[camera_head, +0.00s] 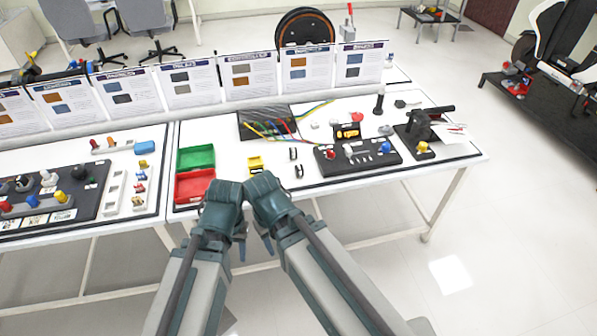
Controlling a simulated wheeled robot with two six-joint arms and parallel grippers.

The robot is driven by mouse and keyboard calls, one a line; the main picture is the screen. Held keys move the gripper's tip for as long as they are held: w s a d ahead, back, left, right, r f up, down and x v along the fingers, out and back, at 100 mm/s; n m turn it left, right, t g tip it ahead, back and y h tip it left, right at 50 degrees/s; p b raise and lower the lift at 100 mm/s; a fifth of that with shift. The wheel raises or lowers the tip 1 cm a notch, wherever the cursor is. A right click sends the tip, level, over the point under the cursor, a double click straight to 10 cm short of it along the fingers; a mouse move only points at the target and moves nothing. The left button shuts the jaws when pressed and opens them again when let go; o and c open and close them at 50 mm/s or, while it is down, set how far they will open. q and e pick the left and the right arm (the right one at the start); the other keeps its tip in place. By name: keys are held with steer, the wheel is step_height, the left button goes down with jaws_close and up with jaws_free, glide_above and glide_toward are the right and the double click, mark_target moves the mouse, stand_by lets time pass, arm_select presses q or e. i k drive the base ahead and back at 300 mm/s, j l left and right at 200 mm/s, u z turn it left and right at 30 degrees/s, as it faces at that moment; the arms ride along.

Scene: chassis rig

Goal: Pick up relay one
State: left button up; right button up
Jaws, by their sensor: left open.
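No readable label shows which part is relay one. My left gripper (240,249) hangs in front of the table's near edge, below the red bin, with its fingers apart and empty. My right gripper (268,244) is close beside it, mostly hidden by its own wrist, so its jaws cannot be made out. Both grippers are apart from the small parts.
A green bin (196,149) and a red bin (180,197) sit left of the parts. A black panel with coloured wires (249,117) lies behind. A dark board (333,164) with several components lies right. Upright cards (250,94) line the back.

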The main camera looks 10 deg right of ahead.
mark_target(298, 169)
steer(key=i+j, duration=0.8)
steer(key=i, duration=0.2)
steer(key=z, duration=1.75)
